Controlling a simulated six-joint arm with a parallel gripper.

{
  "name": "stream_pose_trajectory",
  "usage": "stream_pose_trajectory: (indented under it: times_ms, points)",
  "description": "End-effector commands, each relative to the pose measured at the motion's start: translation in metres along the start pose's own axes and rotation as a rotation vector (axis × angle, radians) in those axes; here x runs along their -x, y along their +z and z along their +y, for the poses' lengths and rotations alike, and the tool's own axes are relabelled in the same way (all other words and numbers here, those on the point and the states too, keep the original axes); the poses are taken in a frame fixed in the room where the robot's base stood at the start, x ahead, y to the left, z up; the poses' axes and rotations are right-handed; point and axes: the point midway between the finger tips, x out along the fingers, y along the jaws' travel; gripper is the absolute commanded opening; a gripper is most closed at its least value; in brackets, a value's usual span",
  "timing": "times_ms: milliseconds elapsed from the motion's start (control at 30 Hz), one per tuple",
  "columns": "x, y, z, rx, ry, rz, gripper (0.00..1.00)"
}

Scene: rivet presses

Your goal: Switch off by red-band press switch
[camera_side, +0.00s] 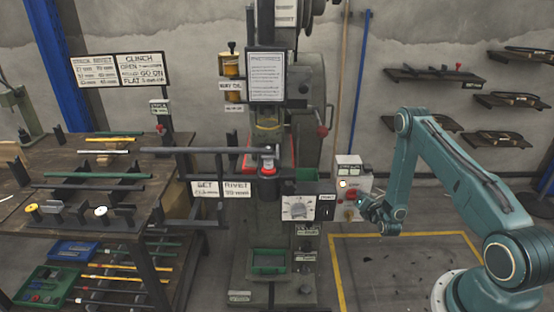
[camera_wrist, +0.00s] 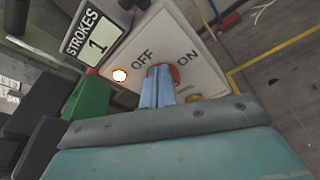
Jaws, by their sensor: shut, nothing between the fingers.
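The switch box (camera_side: 347,164) is a pale panel on the right side of the press (camera_side: 262,215). It also shows in the wrist view (camera_wrist: 187,45), with the words OFF and ON. A red switch knob (camera_wrist: 175,73) sits between and below these words, mostly hidden behind my fingers. My gripper (camera_side: 361,202) is at the front of the box, and its shut blue fingers (camera_wrist: 160,70) overlap the knob in the wrist view. I cannot tell if they touch it. A small lamp (camera_wrist: 120,76) left of the knob glows whitish. Red shows on the press near its working head.
A STROKES counter (camera_wrist: 92,36) reading 1 and a green block (camera_wrist: 88,97) lie left of the panel. A workbench (camera_side: 130,235) with rods and bins stands left of the press. Wall shelves (camera_side: 430,75) hang at right. Yellow-lined floor (camera_side: 400,265) lies open below my arm.

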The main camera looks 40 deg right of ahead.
Motion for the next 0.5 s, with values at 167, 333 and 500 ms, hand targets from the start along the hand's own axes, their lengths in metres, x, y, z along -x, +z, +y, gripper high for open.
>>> stream_pose_trajectory:
  times_ms: [167, 333, 500]
  points:
    - [-0.0001, 0.0003, 0.0033, 0.0, 0.0, 0.0, 0.0]
    - [-0.0002, 0.0001, 0.0062, 0.0, 0.0, -0.001, 0.0]
    - [-0.0003, -0.0004, 0.009, 0.0, 0.0, -0.001, 0.0]
